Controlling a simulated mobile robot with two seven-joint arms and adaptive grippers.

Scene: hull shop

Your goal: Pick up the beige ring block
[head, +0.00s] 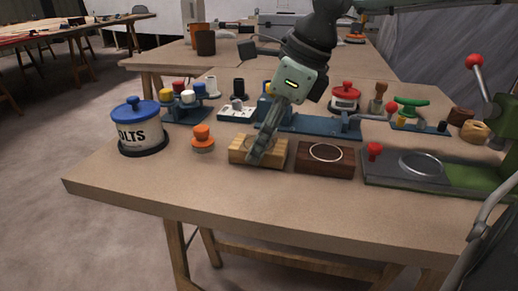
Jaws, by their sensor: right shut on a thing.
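The beige ring block (236,156) is a light wooden block near the front middle of the table, in the head view. My right gripper (257,154) reaches down over it from the upper right, with its fingers shut on the block's middle. The fingers hide part of the block's top, and I see no ring on it. The block is at table level; I cannot tell whether it touches the table. My left gripper is not in view.
A dark brown block with a pale ring (326,153) stands close on the right. An orange knob piece (203,139) and a bolts tin (141,133) with a blue lid stand left. A green-grey lever press (430,180) fills the right. The table's front strip is clear.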

